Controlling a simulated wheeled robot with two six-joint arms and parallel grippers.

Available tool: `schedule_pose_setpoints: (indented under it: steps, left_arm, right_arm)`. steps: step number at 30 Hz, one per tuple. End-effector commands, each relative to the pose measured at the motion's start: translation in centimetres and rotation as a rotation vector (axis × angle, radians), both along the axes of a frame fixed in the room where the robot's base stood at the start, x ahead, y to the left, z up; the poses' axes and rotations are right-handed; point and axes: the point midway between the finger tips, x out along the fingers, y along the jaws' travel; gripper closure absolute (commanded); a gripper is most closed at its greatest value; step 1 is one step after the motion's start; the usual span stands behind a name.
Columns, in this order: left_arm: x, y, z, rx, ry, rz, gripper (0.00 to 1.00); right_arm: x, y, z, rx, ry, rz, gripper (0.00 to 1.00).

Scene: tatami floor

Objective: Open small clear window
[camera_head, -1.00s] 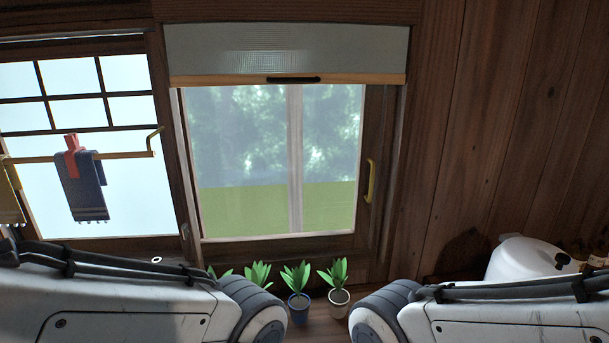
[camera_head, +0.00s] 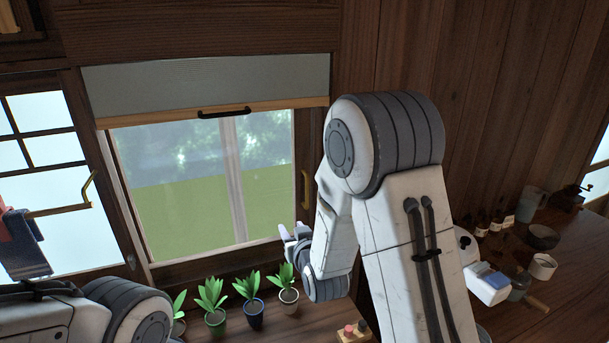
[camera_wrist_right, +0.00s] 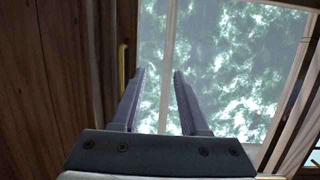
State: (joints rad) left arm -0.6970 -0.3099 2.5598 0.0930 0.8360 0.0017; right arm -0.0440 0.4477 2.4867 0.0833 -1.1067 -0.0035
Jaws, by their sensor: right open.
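The clear window (camera_head: 205,200) is in the wooden wall, left of centre in the head view, and its pane (camera_wrist_right: 225,70) fills much of the right wrist view. A yellow upright handle (camera_head: 306,188) is on the window's right frame; it also shows in the right wrist view (camera_wrist_right: 123,68), left of the fingers. My right gripper (camera_head: 288,238) is in front of the window's lower right corner, below the handle. In the right wrist view its fingers (camera_wrist_right: 159,75) are apart with nothing between them. Of my left arm only a link shows; its gripper is out of view.
A grey blind (camera_head: 200,85) with a dark pull covers the window's top. Several potted plants (camera_head: 254,312) stand below. A latticed window (camera_head: 45,150) with a towel rail (camera_head: 60,210) is at left. A counter (camera_head: 560,290) with bottles and cups is at right.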

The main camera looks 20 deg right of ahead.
Motion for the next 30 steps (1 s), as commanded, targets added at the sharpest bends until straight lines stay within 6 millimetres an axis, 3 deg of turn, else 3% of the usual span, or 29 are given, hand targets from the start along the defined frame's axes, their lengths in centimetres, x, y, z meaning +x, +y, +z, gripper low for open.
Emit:
schedule_pose_setpoints:
  steps: [1,3,7,13,24,30]
  left_arm:
    - [0.0,0.0,1.2,0.0,0.0,0.0,0.16]
    - [0.0,0.0,1.7,0.0,0.0,0.0,0.16]
    - [0.0,0.0,2.2,0.0,0.0,0.001,0.16]
    - [0.0,0.0,3.1,0.0,0.0,0.001,0.16]
    - [0.0,0.0,6.3,0.0,0.0,-0.001,0.16]
    - [0.0,0.0,7.1,0.0,0.0,-0.003,0.16]
  right_arm:
    - [0.4,-1.9,1.3,-0.007,-0.055,-0.04,0.56]
    - [0.6,-3.7,2.4,-0.018,-0.13,-0.076,0.56]
    - [0.7,-5.7,3.6,-0.034,-0.22,-0.116,0.56]
    - [1.9,-6.5,4.3,-0.04,-0.257,-0.129,0.56]
    - [8.4,-7.5,4.4,-0.04,-0.256,-0.127,0.56]
    - [10.4,-7.8,4.2,-0.04,-0.255,-0.127,0.56]
